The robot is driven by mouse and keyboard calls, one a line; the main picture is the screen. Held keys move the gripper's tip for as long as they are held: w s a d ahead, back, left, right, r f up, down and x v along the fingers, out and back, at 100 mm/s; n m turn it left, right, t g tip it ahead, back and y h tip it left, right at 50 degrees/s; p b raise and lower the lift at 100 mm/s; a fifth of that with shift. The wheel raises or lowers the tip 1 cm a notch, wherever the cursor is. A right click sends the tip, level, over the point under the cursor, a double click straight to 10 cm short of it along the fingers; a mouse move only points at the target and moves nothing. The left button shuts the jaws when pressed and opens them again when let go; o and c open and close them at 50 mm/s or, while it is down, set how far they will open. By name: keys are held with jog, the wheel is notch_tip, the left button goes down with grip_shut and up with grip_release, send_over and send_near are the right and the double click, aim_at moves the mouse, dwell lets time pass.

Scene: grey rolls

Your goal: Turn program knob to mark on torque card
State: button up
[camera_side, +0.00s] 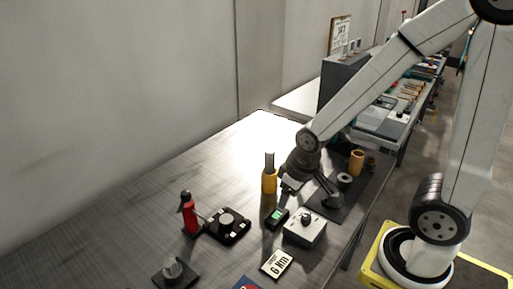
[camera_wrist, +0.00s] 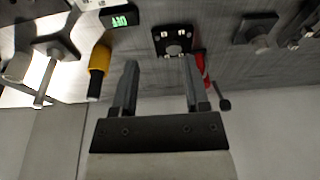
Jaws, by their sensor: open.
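The program knob (camera_side: 305,217) sits on top of a pale grey box (camera_side: 302,231) near the front edge of the bench in the side view. The torque card (camera_side: 277,263), white with dark print reading about 6 N·m, lies flat in front of the box. In the wrist view only a corner of what looks like the pale box (camera_wrist: 90,5) shows at the top edge; the knob's pointer and the card are not visible there. My gripper (camera_wrist: 160,75) is open and empty, its two fingers apart. In the side view it is behind the box, clear of the knob.
A small green display (camera_side: 278,216) stands beside the box. Left are a black square fixture (camera_side: 228,224), a red tool (camera_side: 190,215) and a grey knob on a dark plate (camera_side: 173,270). A yellow cylinder (camera_side: 269,182) stands near my wrist. The bench's far left is clear.

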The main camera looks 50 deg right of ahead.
jog(key=shift+o, duration=1.4)
jog(key=n+g, duration=0.3)
jog(key=n, duration=0.4)
send_over(307, 216)
notch_tip(307, 216, down, 8)
jog(key=shift+f, duration=0.25)
jog(key=shift+a, duration=0.1)
jog(key=shift+f, duration=0.15)
jog(key=shift+f, duration=3.75)
